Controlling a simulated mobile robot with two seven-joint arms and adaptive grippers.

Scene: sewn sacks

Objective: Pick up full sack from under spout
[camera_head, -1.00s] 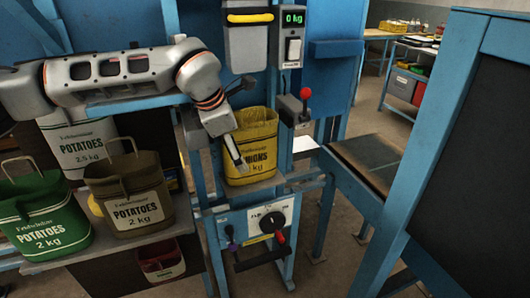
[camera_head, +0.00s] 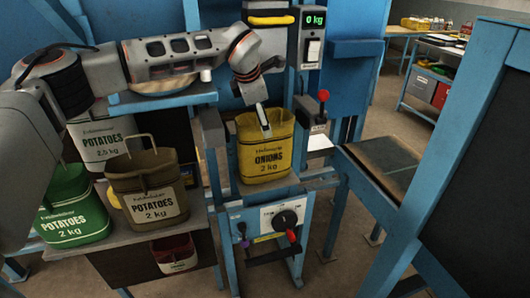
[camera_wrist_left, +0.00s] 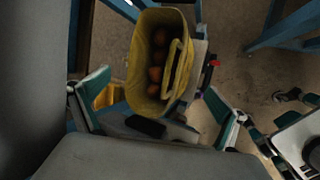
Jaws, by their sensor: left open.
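The yellow sack (camera_head: 265,160), labelled ONIONS 2 kg, stands upright and open on the small blue stand below the spout housing (camera_head: 266,42). In the left wrist view the same sack (camera_wrist_left: 148,45) shows several round brown onions (camera_wrist_left: 156,74) inside and a yellow handle (camera_wrist_left: 172,68) along its right side. My left gripper (camera_head: 262,125) points down at the sack's mouth. In the left wrist view its two teal-padded fingers (camera_wrist_left: 158,100) are spread apart, with nothing between them that I can tell is gripped. My right gripper does not show in the head view.
A display (camera_head: 314,20) reads 0 kg beside a red-knobbed lever (camera_head: 323,96). A dial panel (camera_head: 275,217) is below the sack. Brown (camera_head: 149,190) and green (camera_head: 70,208) potato sacks stand on the left bench. A blue frame (camera_head: 440,150) stands at right.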

